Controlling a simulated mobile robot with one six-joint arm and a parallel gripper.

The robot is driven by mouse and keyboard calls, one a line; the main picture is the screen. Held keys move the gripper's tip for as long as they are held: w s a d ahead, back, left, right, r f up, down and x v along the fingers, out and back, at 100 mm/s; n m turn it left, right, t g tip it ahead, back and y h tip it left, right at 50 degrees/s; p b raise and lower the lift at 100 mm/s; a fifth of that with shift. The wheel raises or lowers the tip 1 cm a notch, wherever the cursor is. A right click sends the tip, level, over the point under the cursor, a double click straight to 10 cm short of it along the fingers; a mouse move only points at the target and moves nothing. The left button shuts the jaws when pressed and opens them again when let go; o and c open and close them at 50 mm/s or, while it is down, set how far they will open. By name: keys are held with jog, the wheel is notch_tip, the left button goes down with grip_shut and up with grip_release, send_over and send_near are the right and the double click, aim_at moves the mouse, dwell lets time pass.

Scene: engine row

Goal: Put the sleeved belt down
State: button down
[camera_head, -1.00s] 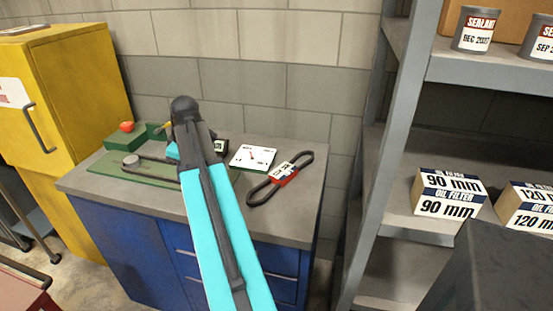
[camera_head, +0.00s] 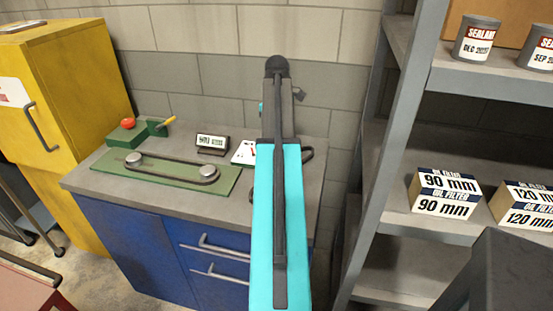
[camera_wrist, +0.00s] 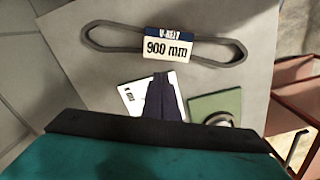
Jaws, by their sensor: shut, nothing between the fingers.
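The sleeved belt (camera_wrist: 105,40), a dark loop, lies flat on the grey bench top at the top of the wrist view. Its sleeve (camera_wrist: 168,48) reads "V-BELT 900 mm". In the head view my arm hides most of it; one end (camera_head: 307,153) shows right of the arm. My gripper (camera_wrist: 163,76) is shut and empty, apart from the belt, with its fingers in front of a white card (camera_wrist: 133,98). In the head view, my arm hides the fingers.
A green plate (camera_head: 225,181) with two pulleys and a dark belt around them lies on the bench (camera_head: 90,180). A small display (camera_head: 212,143) and a green box (camera_head: 128,135) with a red button stand behind. Shelves with filter boxes (camera_head: 445,193) are at right.

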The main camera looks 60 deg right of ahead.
jog(key=shift+w+f, duration=0.1)
jog(key=shift+f+p, duration=1.25)
jog(key=shift+f, duration=3.7)
jog(key=shift+s+a, duration=0.15)
jog(key=shift+s, duration=0.6)
jog(key=shift+s+a, duration=0.1)
jog(key=shift+s, duration=0.6)
jog(key=shift+r, duration=0.1)
notch_tip(320, 180, up, 10)
jog(key=p, duration=0.7)
jog(key=shift+w, duration=0.1)
